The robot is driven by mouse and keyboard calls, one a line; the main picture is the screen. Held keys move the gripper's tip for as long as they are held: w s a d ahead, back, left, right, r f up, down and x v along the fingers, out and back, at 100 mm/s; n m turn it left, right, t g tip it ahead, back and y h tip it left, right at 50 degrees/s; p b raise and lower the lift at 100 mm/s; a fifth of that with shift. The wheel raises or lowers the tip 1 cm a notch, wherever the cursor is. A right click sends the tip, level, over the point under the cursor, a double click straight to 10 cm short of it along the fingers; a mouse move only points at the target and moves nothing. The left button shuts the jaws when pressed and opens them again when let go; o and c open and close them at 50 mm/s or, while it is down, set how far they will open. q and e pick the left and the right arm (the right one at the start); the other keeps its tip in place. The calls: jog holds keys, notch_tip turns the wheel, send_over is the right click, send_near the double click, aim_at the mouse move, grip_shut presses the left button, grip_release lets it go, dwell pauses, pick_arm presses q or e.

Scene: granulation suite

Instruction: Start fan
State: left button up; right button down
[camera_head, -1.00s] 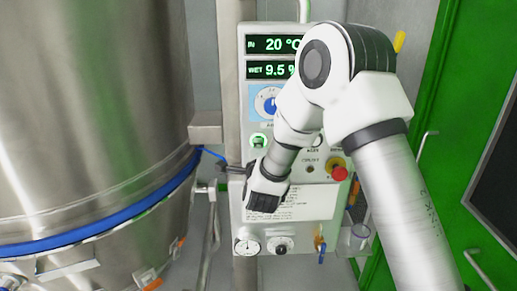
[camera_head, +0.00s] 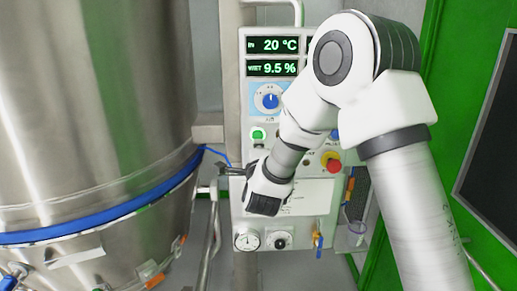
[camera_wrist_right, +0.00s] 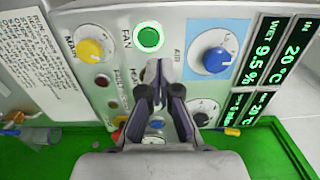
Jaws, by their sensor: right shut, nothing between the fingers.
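The control panel (camera_head: 310,200) stands upright beside the steel vessel. Its green round button, labelled FAN, (camera_wrist_right: 149,38) is bright green with a pale ring in the right wrist view. The same button shows in the head view (camera_head: 258,134), left of the arm and below the blue knob. My right gripper (camera_wrist_right: 158,70) is shut and empty, its tips in front of the panel just below the green button in the wrist picture. I cannot tell whether they touch the panel. In the head view the right gripper (camera_head: 234,171) is seen from the side. My left gripper is not in view.
A blue knob (camera_wrist_right: 217,60) and a yellow knob (camera_wrist_right: 90,50) flank the button. A red emergency stop (camera_head: 333,165) sits to the right on the panel. The vessel (camera_head: 90,120) fills the left, with a pipe (camera_head: 209,245) between. Green framing (camera_head: 450,130) borders the right.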

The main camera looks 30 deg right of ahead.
jog(key=b+v, duration=0.2)
jog(key=v, duration=0.4)
jog(key=s+a+f+n+g+y, duration=0.1)
jog(key=s+f+n+g+y, duration=0.15)
jog(key=f, duration=1.35)
jog(key=s+a+f+n+g+y, duration=0.1)
jog(key=s+f+n+g+y, duration=0.2)
jog(key=f, duration=1.3)
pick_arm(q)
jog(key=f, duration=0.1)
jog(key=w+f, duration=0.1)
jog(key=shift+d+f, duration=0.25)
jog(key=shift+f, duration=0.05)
pick_arm(e)
jog(key=s+a+f+n+g+y, duration=0.1)
jog(key=s+a+f+n+g, duration=0.1)
jog(key=s+f+n, duration=0.3)
jog(key=s+a+f+n+g+y, duration=0.1)
jog(key=s+a+f+n+g, duration=0.2)
jog(key=s+f+n, duration=0.3)
jog(key=s+a+f+n+g+y, duration=0.2)
jog(key=s+f+n+g, duration=0.3)
jog(key=s, duration=0.9)
jog(key=shift+a+n, duration=0.45)
jog(key=shift+n, duration=0.7)
